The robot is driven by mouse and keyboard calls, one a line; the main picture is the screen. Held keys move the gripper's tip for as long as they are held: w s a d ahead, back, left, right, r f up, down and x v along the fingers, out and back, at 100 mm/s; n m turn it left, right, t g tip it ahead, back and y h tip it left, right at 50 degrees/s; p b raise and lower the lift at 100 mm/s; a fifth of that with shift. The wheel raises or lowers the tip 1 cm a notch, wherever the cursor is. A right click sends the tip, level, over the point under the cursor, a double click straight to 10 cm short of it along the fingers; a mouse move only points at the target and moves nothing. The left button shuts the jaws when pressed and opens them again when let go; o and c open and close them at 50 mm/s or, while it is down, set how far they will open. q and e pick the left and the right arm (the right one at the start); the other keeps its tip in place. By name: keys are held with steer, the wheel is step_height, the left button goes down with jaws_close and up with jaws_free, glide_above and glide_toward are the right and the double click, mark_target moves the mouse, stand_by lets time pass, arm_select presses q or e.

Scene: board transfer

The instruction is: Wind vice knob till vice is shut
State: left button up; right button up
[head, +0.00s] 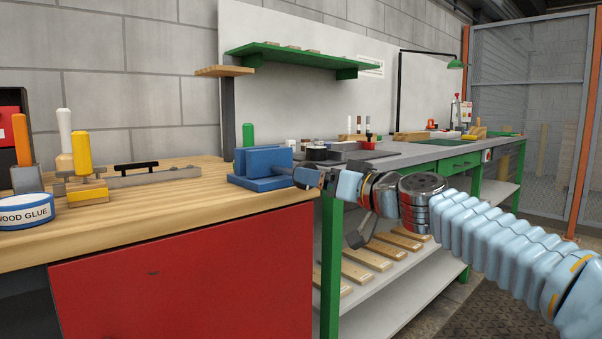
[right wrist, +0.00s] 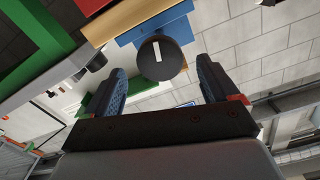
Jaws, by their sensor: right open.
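The blue vice (head: 262,164) sits at the right end of the wooden bench. Its jaw gap is too small to tell in the head view. In the right wrist view, part of the blue vice (right wrist: 150,28) shows behind its round black knob (right wrist: 160,59), which has a white mark on its face. My right gripper (head: 303,176) is at the vice's right side, facing the knob. In the right wrist view, my right gripper (right wrist: 161,76) is open, with the knob between the fingertips in the picture and a gap on each side. My left gripper is out of view.
A plane-like tool (head: 145,176), yellow-handled tool (head: 84,160) and wood glue tin (head: 27,211) stand left on the wooden bench (head: 150,215). A green-legged grey bench (head: 420,152) stands behind at right. The bench top just left of the vice is clear.

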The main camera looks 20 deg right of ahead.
steer(key=p+x, duration=0.1)
steer(key=x, duration=0.5)
steer(key=shift+w+a, duration=0.15)
steer(key=shift+w, duration=0.15)
steer(key=c, duration=1)
steer(key=shift+m, duration=0.3)
